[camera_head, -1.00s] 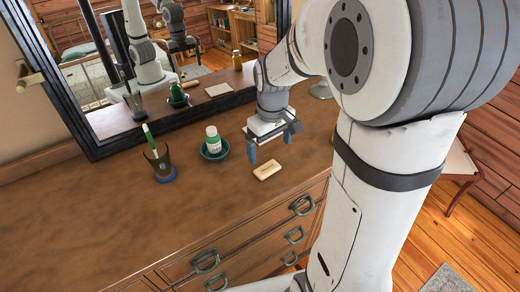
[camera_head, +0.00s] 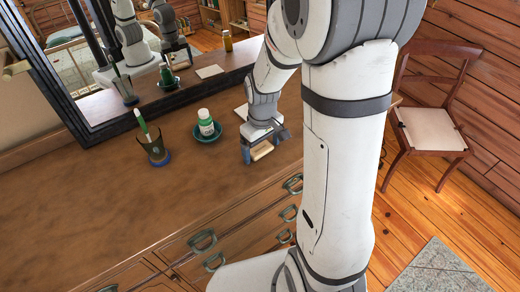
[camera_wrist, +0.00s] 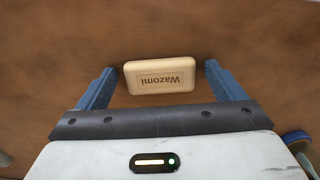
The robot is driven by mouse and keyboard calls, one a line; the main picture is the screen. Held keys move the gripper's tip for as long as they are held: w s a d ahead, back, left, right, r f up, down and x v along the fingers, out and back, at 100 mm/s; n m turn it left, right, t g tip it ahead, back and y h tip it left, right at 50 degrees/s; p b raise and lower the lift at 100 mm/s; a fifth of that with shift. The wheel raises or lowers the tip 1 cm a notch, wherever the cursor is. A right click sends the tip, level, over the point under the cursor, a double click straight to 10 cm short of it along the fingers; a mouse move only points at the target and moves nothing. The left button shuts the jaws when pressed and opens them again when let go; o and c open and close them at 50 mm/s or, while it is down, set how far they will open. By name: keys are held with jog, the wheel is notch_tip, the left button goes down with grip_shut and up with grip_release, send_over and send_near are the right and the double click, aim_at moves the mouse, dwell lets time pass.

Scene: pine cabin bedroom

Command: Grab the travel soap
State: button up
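The travel soap (camera_head: 262,151) is a small cream bar lying flat on the brown dresser top near its front edge. In the wrist view the soap (camera_wrist: 160,76) shows stamped lettering, "Wazomi", upside down. My gripper (camera_head: 262,158) is open just above the dresser top, its blue fingers pointing down. In the wrist view my gripper (camera_wrist: 160,80) has one finger on either side of the soap, with a gap between each finger and the soap's ends. Whether the fingertips are down at the soap's height is hard to tell.
A green bottle with a white cap (camera_head: 205,122) stands on a teal dish (camera_head: 214,137) left of my gripper. Further left, a dark cup (camera_head: 157,152) holds a green toothbrush (camera_head: 142,122). A mirror (camera_head: 150,60) stands behind. A chair (camera_head: 430,125) is at the right. The dresser's left (camera_head: 60,220) is clear.

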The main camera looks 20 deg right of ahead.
jog(key=c, duration=0.9)
